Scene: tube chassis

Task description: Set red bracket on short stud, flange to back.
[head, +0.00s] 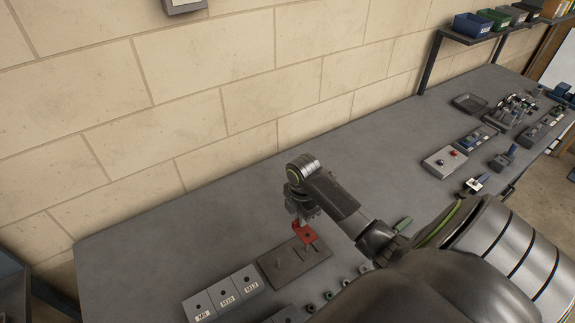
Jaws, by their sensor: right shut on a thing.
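The red bracket (306,233) is in the jaws of my right gripper (303,219), above a dark grey base plate (282,268) on the bench. A thin upright stud (300,254) shows on the plate below the bracket; another upright piece stands near the plate's right part. The bracket covers part of the plate, and I cannot tell whether it touches a stud. Its flange side is too small to make out. My left gripper does not show.
Grey blocks labelled M8, M10 and M12 (222,293) stand left of the plate. Several small nuts or rings lie at the bench's front edge. Trays and fittings fill the far right.

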